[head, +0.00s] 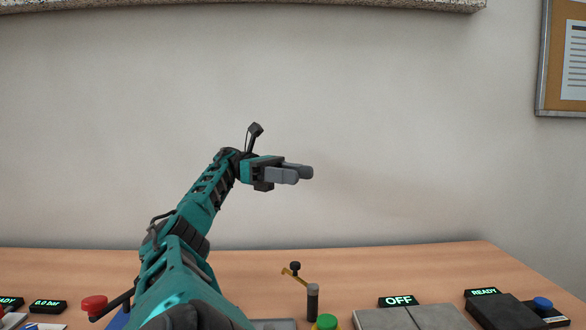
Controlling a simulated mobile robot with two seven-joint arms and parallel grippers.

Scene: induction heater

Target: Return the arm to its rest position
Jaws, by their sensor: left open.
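My left arm, teal and black, rises from the bottom of the head view and reaches up over the table. My left gripper (299,173) is at its end, in the air in front of the wall, with its grey fingers pointing right. The fingers are seen nearly side-on, and nothing shows between them. It is well above the table and touches nothing. My right gripper is not in the picture.
The wooden table (390,265) holds a red button (94,304), a green button (327,322), a brass lever with a black knob (295,268), an OFF display (398,301) and a blue button (542,304). The air around the gripper is clear. A shelf edge (300,3) is overhead.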

